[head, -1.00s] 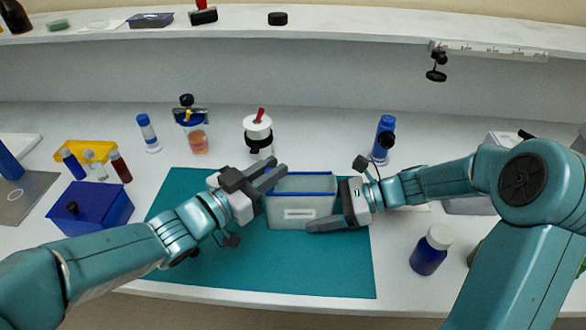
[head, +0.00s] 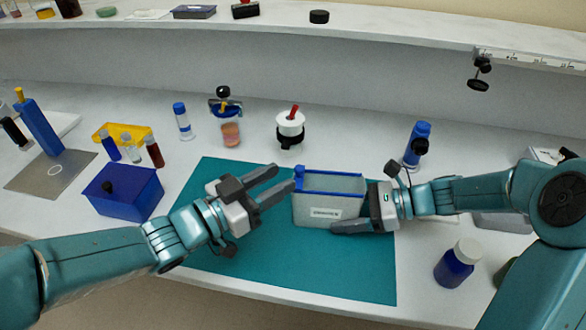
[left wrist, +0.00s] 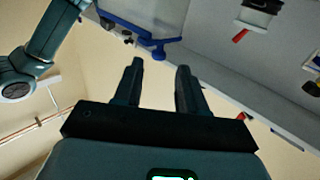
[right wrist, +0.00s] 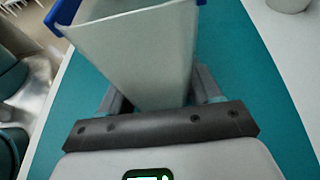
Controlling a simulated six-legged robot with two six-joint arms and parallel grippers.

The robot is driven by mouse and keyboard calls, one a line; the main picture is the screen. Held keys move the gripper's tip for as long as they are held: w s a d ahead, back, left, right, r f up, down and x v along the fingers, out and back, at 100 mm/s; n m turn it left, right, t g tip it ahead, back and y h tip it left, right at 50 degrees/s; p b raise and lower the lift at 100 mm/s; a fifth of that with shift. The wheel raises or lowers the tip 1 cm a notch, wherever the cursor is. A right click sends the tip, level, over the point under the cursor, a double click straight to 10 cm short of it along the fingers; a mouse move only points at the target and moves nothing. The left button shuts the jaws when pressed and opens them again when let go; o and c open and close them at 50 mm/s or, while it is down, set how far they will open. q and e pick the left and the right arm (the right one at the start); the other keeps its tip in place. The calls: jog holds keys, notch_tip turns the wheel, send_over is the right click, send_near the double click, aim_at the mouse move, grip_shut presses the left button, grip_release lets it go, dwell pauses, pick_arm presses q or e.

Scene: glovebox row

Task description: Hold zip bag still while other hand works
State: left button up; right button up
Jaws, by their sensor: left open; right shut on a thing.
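The zip bag (head: 325,213) stands upright on the teal mat (head: 240,265), a pale box-like pouch with a blue rim and a white label. A blue slider (head: 299,177) shows at the rim's left corner. My right gripper (head: 350,215) is shut on the bag's right side, one finger across its front; the right wrist view shows the bag (right wrist: 135,55) between the fingers. My left gripper (head: 284,177) is open and empty, just left of the slider. In the left wrist view, the slider (left wrist: 158,50) is just beyond the open fingertips (left wrist: 160,66).
A white-lidded jar (head: 290,130) and a blue-capped bottle (head: 415,145) stand behind the mat. A dark blue bottle (head: 455,268) stands to the right. A blue box (head: 122,192) and a yellow rack (head: 120,133) with vials are at left. The mat's front is clear.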

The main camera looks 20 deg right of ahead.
pick_arm(q)
jog(key=v, duration=0.6)
jog(key=shift+a, duration=0.15)
pick_arm(e)
jog(key=o, duration=1.3)
jog(key=shift+c, duration=0.2)
